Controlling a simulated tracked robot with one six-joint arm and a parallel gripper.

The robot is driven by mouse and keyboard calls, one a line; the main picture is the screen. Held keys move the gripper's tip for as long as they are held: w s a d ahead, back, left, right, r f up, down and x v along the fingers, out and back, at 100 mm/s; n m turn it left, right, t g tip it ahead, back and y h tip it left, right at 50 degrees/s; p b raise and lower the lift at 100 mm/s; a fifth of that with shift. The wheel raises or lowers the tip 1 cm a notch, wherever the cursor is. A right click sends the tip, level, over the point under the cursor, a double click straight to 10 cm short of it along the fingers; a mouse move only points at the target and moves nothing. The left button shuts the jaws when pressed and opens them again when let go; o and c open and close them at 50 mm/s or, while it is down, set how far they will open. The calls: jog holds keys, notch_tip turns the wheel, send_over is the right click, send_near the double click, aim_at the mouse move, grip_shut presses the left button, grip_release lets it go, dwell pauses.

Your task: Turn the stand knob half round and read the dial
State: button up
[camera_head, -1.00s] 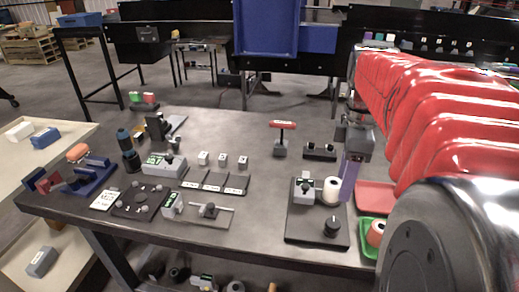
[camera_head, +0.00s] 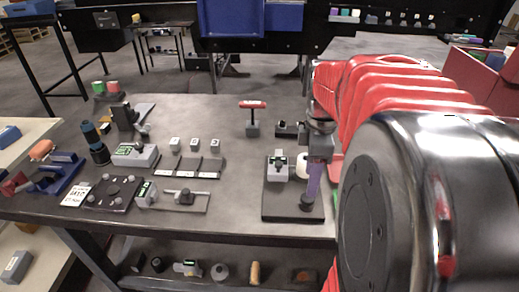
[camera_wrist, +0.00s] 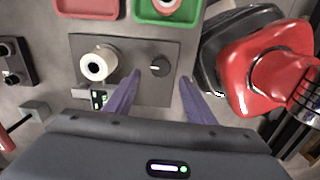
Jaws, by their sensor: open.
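The stand is a dark plate (camera_head: 275,209) on the table, also seen in the wrist view (camera_wrist: 150,46). It carries a black knob (camera_wrist: 158,68), a white cylinder (camera_wrist: 97,65) and a grey block with a small green-and-black display (camera_wrist: 99,97). The display also shows in the head view (camera_head: 278,162), too small to read. My gripper (camera_wrist: 160,77) is open, its two purple fingers apart on either side of the knob, with visible gaps and no contact seen. In the head view, the purple finger (camera_head: 313,182) hangs just above the knob (camera_head: 306,202).
A green tray (camera_wrist: 170,12) and a red tray (camera_wrist: 88,8) lie beyond the plate in the wrist view. A red-handled tool (camera_head: 253,116) stands behind it. The front edge is close.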

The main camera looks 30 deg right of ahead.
aim_at(307, 201)
notch_tip(307, 201, down, 6)
jog(key=shift+f, duration=0.25)
jog(key=c, duration=1)
jog(key=shift+c, duration=0.2)
